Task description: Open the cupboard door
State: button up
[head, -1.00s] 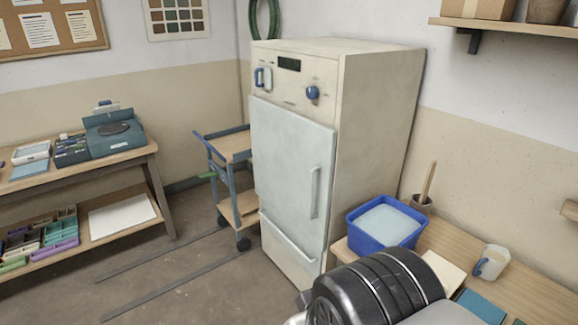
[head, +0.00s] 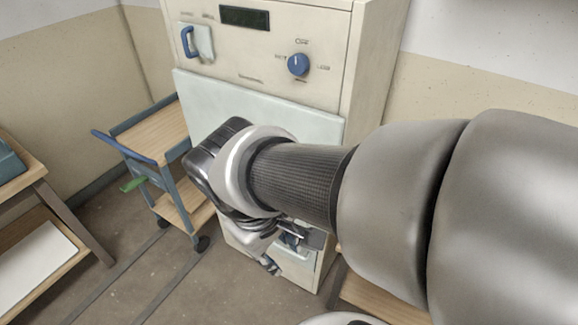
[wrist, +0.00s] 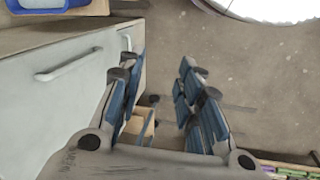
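The cream cupboard (head: 370,60) has a pale door (head: 265,97) on its front, which looks shut. My arm covers most of the door and its handle in the head view. In the wrist view the door (wrist: 40,110) is at the left, with its white bar handle (wrist: 68,65). A second, shorter handle (wrist: 127,42) is on the lower panel. My gripper (wrist: 160,68) is open and empty, its blue-padded fingers spread apart. It is to the right of the door handle in that view, apart from it. In the head view it is low before the cupboard, partly hidden.
A blue trolley (head: 155,135) with wooden shelves stands left of the cupboard. A wooden bench (head: 20,175) is at the far left. A wooden table (head: 370,300) stands at the cupboard's right. A blue tub (wrist: 50,4) shows in the wrist view. Floor before the cupboard is clear.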

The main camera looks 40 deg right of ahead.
jog(key=w+d+f+n+g+h+p, duration=0.4)
jog(key=w+d+f+n+h, duration=0.1)
jog(key=w+d+n+h, duration=0.3)
jog(key=w+a+f+n+t+h+p, duration=0.25)
jog(key=w+f+n+t+h, duration=0.45)
jog(key=f+n, duration=0.35)
jog(key=w+d+b, duration=0.1)
jog(key=w+d, duration=0.2)
jog(key=d, duration=1.4)
jog(key=shift+w+d+f+b, duration=0.15)
jog(key=shift+d+f+b, duration=0.2)
jog(key=shift+f, duration=0.1)
jog(key=shift+m, duration=0.25)
jog(key=shift+c, duration=0.5)
grip_shut()
